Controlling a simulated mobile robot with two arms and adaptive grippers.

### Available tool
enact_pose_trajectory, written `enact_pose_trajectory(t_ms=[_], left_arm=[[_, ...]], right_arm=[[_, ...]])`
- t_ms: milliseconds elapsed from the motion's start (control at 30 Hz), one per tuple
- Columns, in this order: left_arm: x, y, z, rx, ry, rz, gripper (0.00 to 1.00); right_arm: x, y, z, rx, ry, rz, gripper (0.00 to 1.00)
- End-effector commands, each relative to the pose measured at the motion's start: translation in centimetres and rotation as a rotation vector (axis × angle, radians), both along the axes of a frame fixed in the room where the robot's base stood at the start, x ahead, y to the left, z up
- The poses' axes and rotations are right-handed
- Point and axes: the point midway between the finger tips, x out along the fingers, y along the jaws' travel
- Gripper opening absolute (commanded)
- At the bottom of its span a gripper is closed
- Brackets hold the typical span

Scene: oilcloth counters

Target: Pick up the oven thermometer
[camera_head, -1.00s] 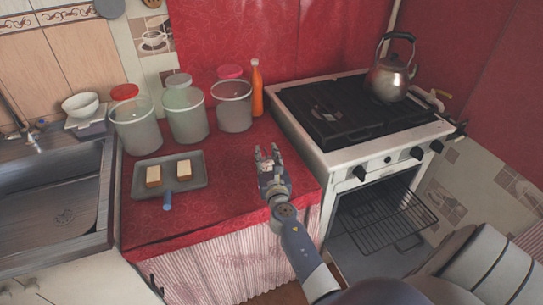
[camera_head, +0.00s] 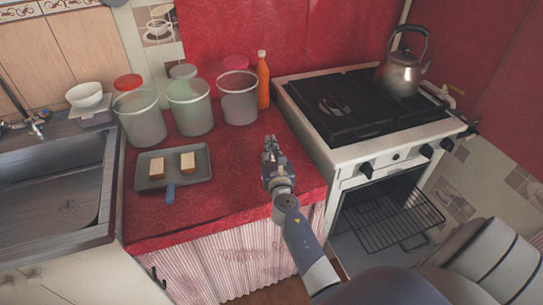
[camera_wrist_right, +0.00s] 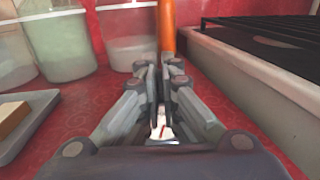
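My right gripper (camera_head: 271,148) is over the red cloth counter, right of the tray and in front of the orange bottle. In the right wrist view its fingers (camera_wrist_right: 159,85) are drawn close together around a small white piece with red marks, which I take to be the oven thermometer (camera_wrist_right: 161,129). Only part of it shows between the finger links; the rest is hidden by the gripper. I cannot make it out in the head view. My left gripper is out of view.
A grey tray (camera_head: 155,181) with two bread-like pieces lies to the left. Several canisters and an orange bottle (camera_head: 263,82) stand behind. A stove (camera_head: 335,157) with a kettle (camera_head: 400,72) and an open oven is at right; a sink (camera_head: 50,190) is at left.

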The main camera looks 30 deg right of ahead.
Motion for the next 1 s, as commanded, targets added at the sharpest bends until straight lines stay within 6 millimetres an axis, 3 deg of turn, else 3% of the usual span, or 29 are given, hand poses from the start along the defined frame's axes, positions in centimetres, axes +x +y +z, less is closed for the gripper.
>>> enact_pose_trajectory(t_ms=[233,567,1000], left_arm=[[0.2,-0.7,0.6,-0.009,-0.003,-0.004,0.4],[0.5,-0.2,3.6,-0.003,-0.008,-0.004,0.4],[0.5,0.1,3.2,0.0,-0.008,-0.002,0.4]], right_arm=[[-0.1,0.1,0.2,0.005,0.008,0.0,0.0],[-0.2,0.0,3.9,0.002,0.006,0.001,0.0],[-11.0,-0.5,4.1,0.001,0.006,0.001,0.0]])
